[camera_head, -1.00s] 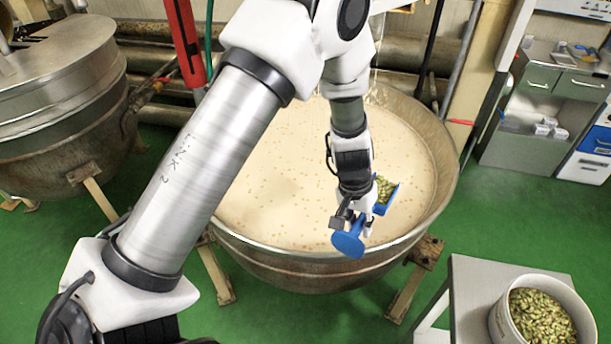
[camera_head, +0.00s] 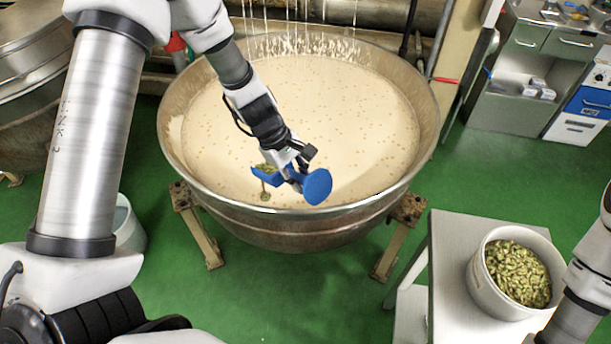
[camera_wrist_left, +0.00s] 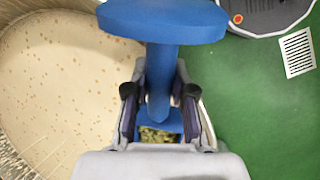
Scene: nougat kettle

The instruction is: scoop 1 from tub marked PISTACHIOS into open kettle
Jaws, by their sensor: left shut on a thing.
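My left gripper (camera_head: 290,170) is shut on the handle of a blue scoop (camera_head: 317,186), above the near part of the open kettle (camera_head: 425,130). The scoop is tilted and green nuts spill from its tray over the pale mass, which has small brown bits in it. In the left wrist view the scoop's blue handle (camera_wrist_left: 160,75) stands between the two fingers, with some nuts visible behind it. A white tub of green nuts (camera_head: 478,285) stands at the right; no marking is readable on it. My right gripper is out of view.
The tub stands on a grey table (camera_head: 440,240) at the right. A covered kettle (camera_head: 35,80) is at the left, and a pale bucket (camera_head: 128,228) stands on the green floor. A grey cabinet (camera_head: 510,85) is at the back right.

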